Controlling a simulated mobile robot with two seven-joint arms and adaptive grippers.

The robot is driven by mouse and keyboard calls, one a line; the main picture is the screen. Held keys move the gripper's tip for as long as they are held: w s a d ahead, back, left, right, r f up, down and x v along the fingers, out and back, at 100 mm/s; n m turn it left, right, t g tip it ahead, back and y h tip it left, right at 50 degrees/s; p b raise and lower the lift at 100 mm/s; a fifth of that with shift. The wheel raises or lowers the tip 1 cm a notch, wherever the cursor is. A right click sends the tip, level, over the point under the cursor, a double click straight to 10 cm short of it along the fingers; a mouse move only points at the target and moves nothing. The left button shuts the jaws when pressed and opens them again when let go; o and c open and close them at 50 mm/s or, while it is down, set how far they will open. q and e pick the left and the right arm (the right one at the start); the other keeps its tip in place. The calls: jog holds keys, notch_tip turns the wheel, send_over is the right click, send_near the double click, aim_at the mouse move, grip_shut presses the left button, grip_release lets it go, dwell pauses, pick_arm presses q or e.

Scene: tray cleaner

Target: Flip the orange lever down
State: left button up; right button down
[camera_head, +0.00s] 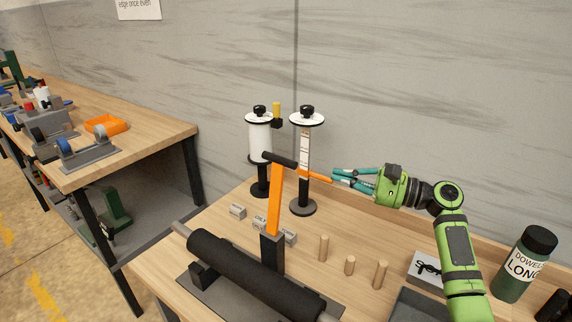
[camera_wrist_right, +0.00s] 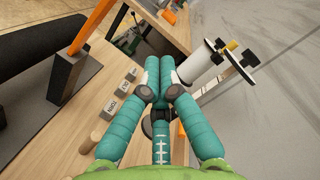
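The orange lever (camera_head: 275,200) stands nearly upright on a dark block beside the black roller (camera_head: 250,275). A black crossbar handle (camera_head: 280,160) tops it. Its lower part also shows at upper left in the right wrist view (camera_wrist_right: 92,25). My right gripper (camera_head: 336,176) is teal-fingered and points left, to the right of the lever and apart from it. Its fingers come close together in the right wrist view (camera_wrist_right: 158,62), with nothing visible between them; the thumb tip is hidden. A thin orange strip (camera_head: 316,177) shows just left of the fingertips. My left gripper is out of view.
Two spool stands (camera_head: 306,165) (camera_head: 260,140) rise behind the lever, close to my right gripper. Wooden dowels (camera_head: 323,247) and small labelled blocks (camera_head: 238,211) stand on the bench. A green jar (camera_head: 525,265) is at right. Another bench (camera_head: 150,145) is at left.

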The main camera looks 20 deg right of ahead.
pick_arm(q)
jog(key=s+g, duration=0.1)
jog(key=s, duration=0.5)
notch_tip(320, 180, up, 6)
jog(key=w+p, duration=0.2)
jog(key=p, duration=0.5)
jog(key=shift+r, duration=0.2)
pick_arm(e)
jog(key=w+a+r, duration=0.3)
jog(key=a+r, duration=0.1)
jog(key=a, duration=0.6)
jog(key=shift+w+r+y, duration=0.15)
jog(key=shift+w+y, duration=0.05)
jog(key=shift+y, duration=0.1)
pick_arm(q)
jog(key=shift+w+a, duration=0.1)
pick_arm(e)
jog(key=shift+a, duration=0.1)
